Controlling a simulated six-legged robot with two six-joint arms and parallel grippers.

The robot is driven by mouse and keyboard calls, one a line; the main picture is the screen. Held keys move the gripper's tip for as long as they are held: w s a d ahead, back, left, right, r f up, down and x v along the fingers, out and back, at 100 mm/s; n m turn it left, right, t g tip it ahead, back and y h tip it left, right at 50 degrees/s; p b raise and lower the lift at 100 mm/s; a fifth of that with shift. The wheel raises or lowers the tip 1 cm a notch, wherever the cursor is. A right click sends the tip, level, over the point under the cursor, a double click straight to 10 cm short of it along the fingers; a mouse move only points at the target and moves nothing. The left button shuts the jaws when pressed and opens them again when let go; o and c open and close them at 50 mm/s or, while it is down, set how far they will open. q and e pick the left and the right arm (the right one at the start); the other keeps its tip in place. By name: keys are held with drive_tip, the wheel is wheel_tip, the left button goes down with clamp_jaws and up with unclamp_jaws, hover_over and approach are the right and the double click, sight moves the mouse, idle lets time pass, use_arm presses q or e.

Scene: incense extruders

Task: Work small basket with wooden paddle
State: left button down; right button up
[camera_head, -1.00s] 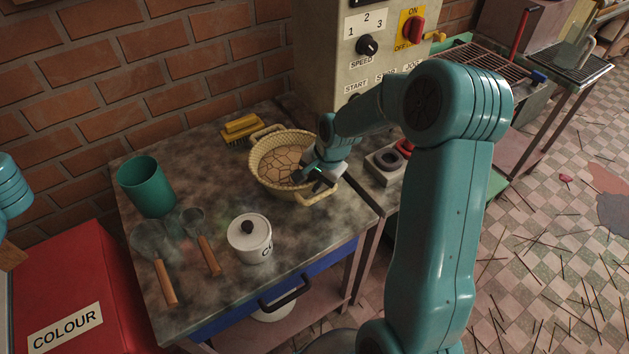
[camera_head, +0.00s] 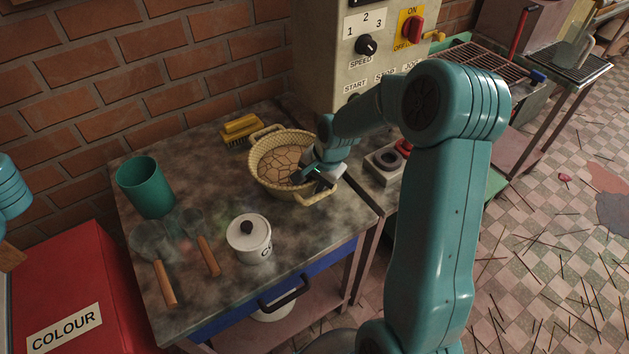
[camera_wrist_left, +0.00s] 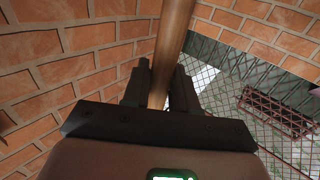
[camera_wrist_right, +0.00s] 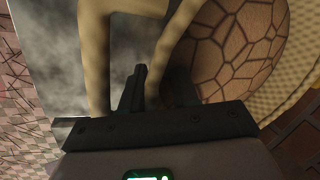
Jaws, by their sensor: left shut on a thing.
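The small basket (camera_head: 262,171), round and cream-yellow with a brown cracked-looking filling inside, stands on the mottled tabletop. My right gripper (camera_head: 318,175) is at its near-right rim. In the right wrist view the fingers (camera_wrist_right: 154,82) lie on either side of the basket's pale rim (camera_wrist_right: 168,52), close to a loop handle, and the gap looks filled. In the left wrist view my left gripper (camera_wrist_left: 159,85) is shut on a brown wooden shaft, seemingly the wooden paddle (camera_wrist_left: 174,30). Its far end is out of view. In the head view the left gripper itself is not visible.
A green cup (camera_head: 146,187), two wooden-handled tools (camera_head: 203,242), a lidded white pot (camera_head: 249,238) and a yellow brush (camera_head: 240,127) share the table. A control box (camera_head: 345,65) stands behind. A red colour bin (camera_head: 75,280) is at lower left.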

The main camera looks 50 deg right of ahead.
drive_tip(key=shift+w+d, duration=0.1)
drive_tip(key=o, duration=0.5)
drive_tip(key=shift+r, duration=0.1)
drive_tip(key=shift+r, duration=0.1)
drive_tip(key=p+v, duration=0.5)
drive_tip(key=v, duration=0.3)
idle(0.3)
drive_tip(key=v, duration=1.2)
